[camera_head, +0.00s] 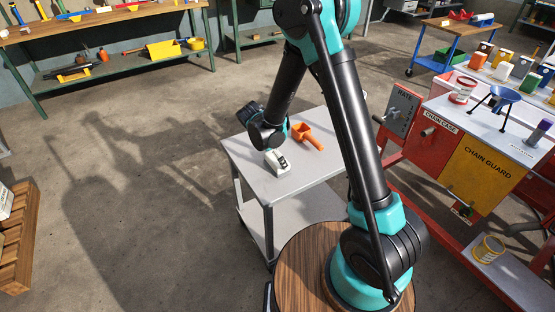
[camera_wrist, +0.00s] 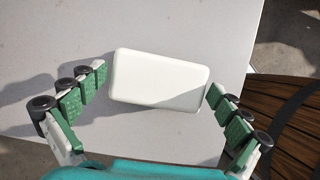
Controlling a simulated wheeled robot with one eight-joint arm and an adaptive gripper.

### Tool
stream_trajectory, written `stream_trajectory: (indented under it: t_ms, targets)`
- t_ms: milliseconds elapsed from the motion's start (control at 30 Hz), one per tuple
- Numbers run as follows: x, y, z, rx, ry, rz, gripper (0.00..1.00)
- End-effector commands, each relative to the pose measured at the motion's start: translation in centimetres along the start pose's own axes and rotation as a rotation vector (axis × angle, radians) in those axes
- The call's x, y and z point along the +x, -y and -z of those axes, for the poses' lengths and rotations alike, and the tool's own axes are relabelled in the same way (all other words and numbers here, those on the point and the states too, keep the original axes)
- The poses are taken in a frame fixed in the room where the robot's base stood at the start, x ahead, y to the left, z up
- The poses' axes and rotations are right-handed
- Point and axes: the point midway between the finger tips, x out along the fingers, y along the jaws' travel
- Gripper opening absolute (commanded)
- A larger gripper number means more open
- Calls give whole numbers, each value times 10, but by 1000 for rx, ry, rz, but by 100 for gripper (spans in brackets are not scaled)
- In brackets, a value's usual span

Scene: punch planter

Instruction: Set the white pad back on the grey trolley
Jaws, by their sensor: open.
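The white pad (camera_wrist: 160,80) lies flat on the top of the grey trolley (camera_wrist: 190,25) in the wrist view, casting a shadow to its left. My gripper (camera_wrist: 157,88) is open, with one green-padded finger on each side of the pad. Slight gaps show between the fingers and the pad's ends. In the head view my gripper (camera_head: 277,160) is low over the trolley top (camera_head: 252,178), left of its middle. The pad shows there as a small white shape (camera_head: 272,169), partly hidden by my gripper.
An orange scoop-like item (camera_head: 306,135) lies on the trolley behind and right of my gripper. The trolley's front and left top is bare. A red machine with a yellow chain guard (camera_head: 482,165) stands to the right. A wooden crate (camera_head: 18,235) is at the far left.

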Motion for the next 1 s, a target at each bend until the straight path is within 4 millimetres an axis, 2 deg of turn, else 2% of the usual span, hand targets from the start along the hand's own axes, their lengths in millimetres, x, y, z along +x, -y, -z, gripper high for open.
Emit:
stream_trajectory:
  t_ms: [400,533,700,867,1000]
  targets:
    - [-78,1,0,-1,0,0,100]
    - [-96,0,0,-1,0,0,100]
    - [-110,0,0,0,0,0,100]
    - [-112,1,-1,6,-1,0,100]
    - [-110,16,-20,113,-22,-2,100]
